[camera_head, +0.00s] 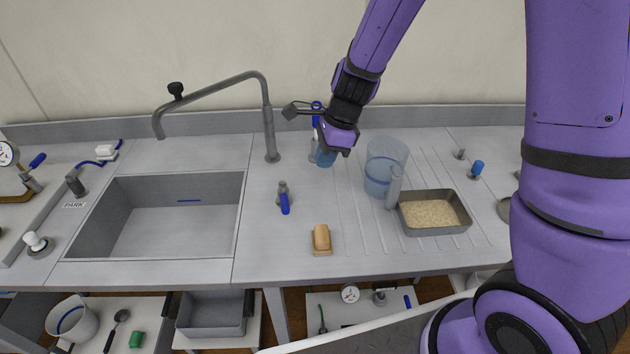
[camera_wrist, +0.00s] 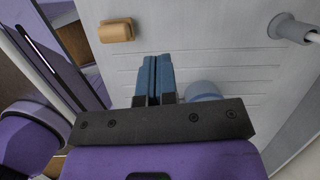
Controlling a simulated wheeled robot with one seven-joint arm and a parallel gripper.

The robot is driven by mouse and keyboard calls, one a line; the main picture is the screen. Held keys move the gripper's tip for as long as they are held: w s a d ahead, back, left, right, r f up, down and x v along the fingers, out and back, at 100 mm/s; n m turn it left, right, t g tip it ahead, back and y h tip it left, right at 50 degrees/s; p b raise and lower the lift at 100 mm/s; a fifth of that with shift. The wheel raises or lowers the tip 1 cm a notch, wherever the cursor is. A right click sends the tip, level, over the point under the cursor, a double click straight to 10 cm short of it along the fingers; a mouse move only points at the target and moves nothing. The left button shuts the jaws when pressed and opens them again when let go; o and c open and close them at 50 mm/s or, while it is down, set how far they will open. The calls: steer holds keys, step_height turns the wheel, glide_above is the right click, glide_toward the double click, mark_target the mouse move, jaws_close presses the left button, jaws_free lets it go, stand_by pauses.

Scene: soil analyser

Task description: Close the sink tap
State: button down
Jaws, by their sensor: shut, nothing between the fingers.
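The sink tap (camera_head: 268,120) is a grey column with a long spout and a dark knob (camera_head: 176,91), arching left over the sink (camera_head: 170,238). A small grey valve with a blue lever (camera_head: 284,203) stands on the counter right of the sink, its lever pointing toward the front. Another blue handle (camera_head: 316,118) shows behind my wrist, partly hidden. My gripper (camera_head: 325,156) is above the counter, right of the tap column and left of the jug, touching no tap part that I can see. Its blue fingers are together and empty in the wrist view (camera_wrist: 153,78).
A clear jug (camera_head: 385,165) and a tray of grain (camera_head: 432,213) stand to the right. A tan block (camera_head: 321,240) lies near the front edge and also shows in the wrist view (camera_wrist: 116,31).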

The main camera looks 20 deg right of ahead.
mark_target(284, 199)
steer(key=x, duration=0.3)
steer(key=a+x, duration=0.1)
steer(key=x, duration=0.3)
steer(key=a+x, duration=0.1)
steer(key=x, duration=0.3)
steer(key=shift+w+a+r, duration=0.1)
steer(key=shift+a+r, duration=0.05)
steer(key=shift+r, duration=0.1)
steer(key=shift+w+a+f, duration=0.1)
steer(key=shift+a+f, duration=0.05)
steer(key=shift+a, duration=0.5)
steer(key=shift+a+m, duration=0.5)
steer(key=shift+a, duration=0.1)
steer(key=shift+d, duration=0.15)
